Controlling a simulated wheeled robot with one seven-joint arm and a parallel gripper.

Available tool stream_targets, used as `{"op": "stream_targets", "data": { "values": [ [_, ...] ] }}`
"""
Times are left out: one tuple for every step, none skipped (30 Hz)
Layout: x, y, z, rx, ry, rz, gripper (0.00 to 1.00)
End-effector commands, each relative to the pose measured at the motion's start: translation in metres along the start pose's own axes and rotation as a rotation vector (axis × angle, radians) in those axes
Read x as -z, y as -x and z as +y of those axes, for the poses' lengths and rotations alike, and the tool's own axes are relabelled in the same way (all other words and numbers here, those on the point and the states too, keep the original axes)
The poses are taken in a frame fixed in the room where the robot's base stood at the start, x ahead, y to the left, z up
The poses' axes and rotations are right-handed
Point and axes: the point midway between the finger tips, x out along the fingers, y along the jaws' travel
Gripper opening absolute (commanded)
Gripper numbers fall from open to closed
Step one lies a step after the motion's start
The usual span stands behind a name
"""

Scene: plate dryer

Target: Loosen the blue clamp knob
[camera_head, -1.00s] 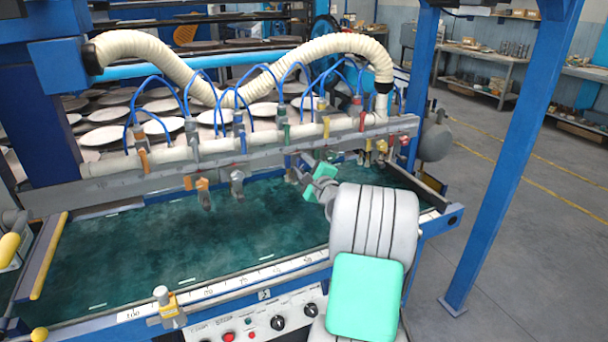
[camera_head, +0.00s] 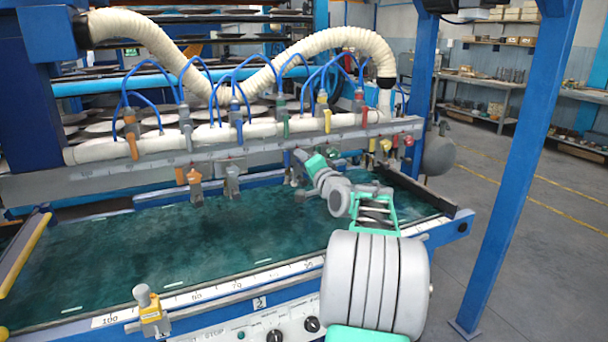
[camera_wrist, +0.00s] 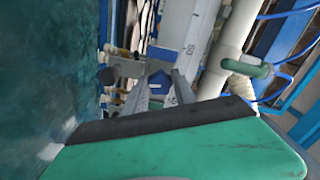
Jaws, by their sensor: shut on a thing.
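The blue clamp knob (camera_wrist: 158,81) shows in the wrist view between the two grey fingers of my gripper (camera_wrist: 160,85), which is shut on it. Only a small blue part shows; the fingers cover the rest. In the head view my gripper (camera_head: 299,160), with its green hand, reaches the clamp below the rail, between the grey clamp and the green one. The knob is hidden there behind the fingers and hand. The clamp body (camera_wrist: 126,66) shows as a grey bracket in the wrist view.
Orange (camera_head: 189,178) and grey (camera_head: 232,182) clamps hang left of my gripper, green, yellow and red (camera_head: 394,160) ones right. Coloured levers and blue hoses line the cream pipe (camera_head: 215,140) above. The green table (camera_head: 190,240) lies below, mostly clear. A blue post (camera_head: 518,160) stands right.

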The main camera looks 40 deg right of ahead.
Motion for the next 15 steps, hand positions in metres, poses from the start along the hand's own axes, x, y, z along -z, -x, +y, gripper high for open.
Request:
{"op": "stream_targets", "data": {
  "values": [
    [-0.0029, -0.0001, 0.0056, 0.001, 0.039, 0.000, 0.00],
    [-0.0028, 0.0000, 0.0055, 0.001, 0.064, 0.000, 0.00],
    [-0.0026, 0.0000, 0.0053, 0.001, 0.096, 0.001, 0.00],
    [-0.0024, 0.0000, 0.0051, 0.001, 0.120, 0.001, 0.00],
    [-0.0023, 0.0000, 0.0050, 0.001, 0.142, 0.000, 0.00],
    [-0.0022, 0.0000, 0.0048, 0.001, 0.170, 0.000, 0.00],
    [-0.0020, 0.0000, 0.0047, 0.001, 0.190, 0.000, 0.00],
    [-0.0019, 0.0000, 0.0047, 0.001, 0.208, 0.000, 0.00],
    [-0.0019, -0.0001, 0.0046, 0.000, 0.232, 0.000, 0.00],
    [-0.0018, -0.0001, 0.0045, 0.000, 0.247, 0.000, 0.00],
    [-0.0017, -0.0001, 0.0043, 0.000, 0.263, -0.001, 0.00],
    [-0.0015, -0.0001, 0.0040, 0.000, 0.281, -0.001, 0.00],
    [-0.0013, -0.0001, 0.0037, 0.000, 0.292, -0.001, 0.00],
    [-0.0012, -0.0001, 0.0035, 0.000, 0.304, -0.001, 0.00],
    [-0.0010, -0.0001, 0.0033, 0.000, 0.317, -0.001, 0.00]
  ]
}}
